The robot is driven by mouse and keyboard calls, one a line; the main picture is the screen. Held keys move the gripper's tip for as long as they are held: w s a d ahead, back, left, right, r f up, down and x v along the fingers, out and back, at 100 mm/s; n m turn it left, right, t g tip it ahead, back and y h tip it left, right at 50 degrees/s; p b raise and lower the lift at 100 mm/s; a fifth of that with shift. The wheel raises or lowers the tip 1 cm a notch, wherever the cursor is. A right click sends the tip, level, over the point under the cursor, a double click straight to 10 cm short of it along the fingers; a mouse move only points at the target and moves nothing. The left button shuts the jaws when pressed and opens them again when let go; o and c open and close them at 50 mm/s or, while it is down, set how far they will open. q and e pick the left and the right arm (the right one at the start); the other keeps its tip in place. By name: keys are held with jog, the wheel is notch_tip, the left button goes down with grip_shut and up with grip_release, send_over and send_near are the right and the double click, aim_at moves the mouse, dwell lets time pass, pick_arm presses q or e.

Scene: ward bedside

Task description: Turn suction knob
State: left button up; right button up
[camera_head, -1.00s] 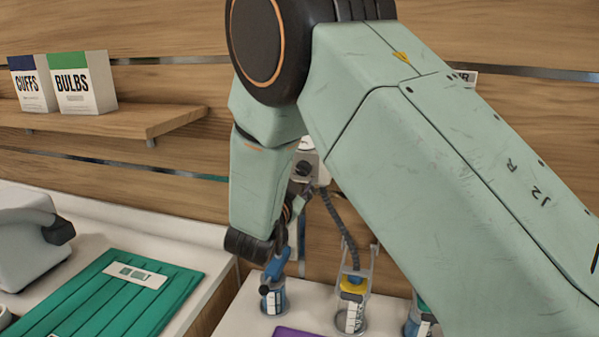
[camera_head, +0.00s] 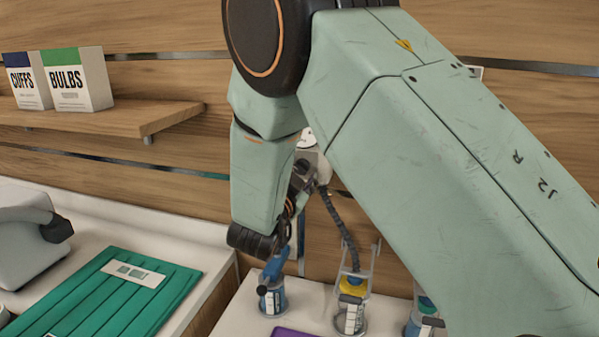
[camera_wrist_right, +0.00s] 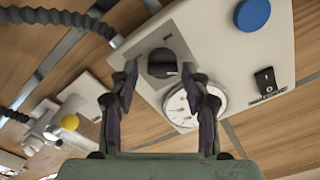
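The suction unit's pale panel (camera_wrist_right: 225,50) fills the upper right of the wrist view, tilted. Its black round knob (camera_wrist_right: 162,62) is between and just beyond the fingertips of my right gripper (camera_wrist_right: 160,80). The fingers are spread, with a gap to either side of the knob, and hold nothing. A round white gauge (camera_wrist_right: 188,108) is partly behind the right-hand finger. In the head view, my right arm hides most of the suction unit (camera_head: 314,160), and the dark right gripper (camera_head: 300,185) is partly covered. My left gripper is in neither view.
A blue disc (camera_wrist_right: 252,14) and a black rocker switch (camera_wrist_right: 266,82) are on the panel. Below in the head view stand several jars (camera_head: 351,315) with fittings. A green folded cloth (camera_head: 105,295) lies left, under a shelf (camera_head: 110,120) with two boxes.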

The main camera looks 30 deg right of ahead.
jog(key=shift+w, duration=0.1)
jog(key=shift+c, duration=0.8)
jog(key=shift+w+a+f, duration=0.15)
jog(key=shift+w, duration=0.05)
jog(key=c, duration=0.3)
jog(key=shift+s, duration=0.1)
jog(key=c, duration=0.4)
jog(key=shift+c, duration=0.2)
jog(key=o, duration=1.1)
jog(key=shift+o, duration=0.2)
jog(key=shift+r, duration=0.2)
